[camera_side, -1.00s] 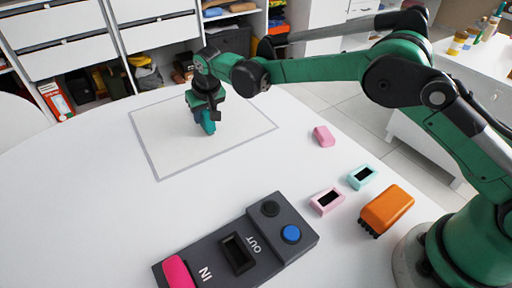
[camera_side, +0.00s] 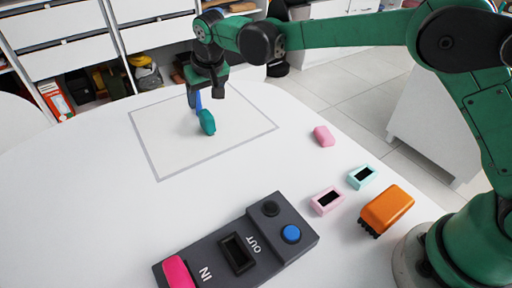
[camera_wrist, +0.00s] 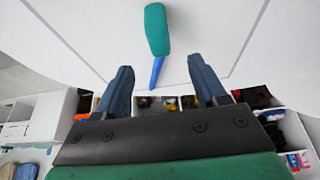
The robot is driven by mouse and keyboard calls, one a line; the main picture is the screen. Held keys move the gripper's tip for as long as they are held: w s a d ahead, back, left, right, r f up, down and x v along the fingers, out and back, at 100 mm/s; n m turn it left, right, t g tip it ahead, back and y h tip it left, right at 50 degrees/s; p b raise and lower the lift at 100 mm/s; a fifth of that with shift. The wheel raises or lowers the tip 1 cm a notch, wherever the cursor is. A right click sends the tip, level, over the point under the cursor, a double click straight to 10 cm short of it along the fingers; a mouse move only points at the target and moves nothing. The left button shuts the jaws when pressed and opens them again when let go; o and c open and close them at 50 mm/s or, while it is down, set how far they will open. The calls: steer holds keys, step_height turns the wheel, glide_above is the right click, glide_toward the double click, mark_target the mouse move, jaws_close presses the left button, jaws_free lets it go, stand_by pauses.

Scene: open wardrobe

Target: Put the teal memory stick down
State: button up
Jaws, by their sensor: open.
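The teal memory stick (camera_side: 207,122) is on the white table inside the grey-outlined area (camera_side: 170,150). In the wrist view its teal body (camera_wrist: 156,28) is at the top centre, with a narrow blue end (camera_wrist: 156,72) pointing towards my gripper. My gripper (camera_side: 196,97) is just above and behind the stick in the side view. In the wrist view, the two dark blue fingers of my gripper (camera_wrist: 160,75) are spread wide on either side of the blue end, with visible gaps. Nothing is held.
A dark grey block (camera_side: 240,245) marked IN and OUT has a pink piece (camera_side: 178,272) and a blue button (camera_side: 291,233). To its right are pink and mint caps, a pink block (camera_side: 324,136) and an orange piece (camera_side: 387,208). The outlined area around the stick is clear.

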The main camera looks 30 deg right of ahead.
steer(key=s+d+r+t, duration=0.1)
steer(key=s+d+r, duration=0.7)
steer(key=s+r, duration=0.15)
steer(key=s+d+f+t, duration=0.1)
steer(key=s+d+f, duration=0.1)
steer(key=s, duration=0.4)
steer(key=s+d+f, duration=0.3)
steer(key=s+d, duration=0.1)
steer(key=s, duration=0.3)
steer(key=shift+d+t, duration=0.25)
steer(key=shift+t, duration=0.15)
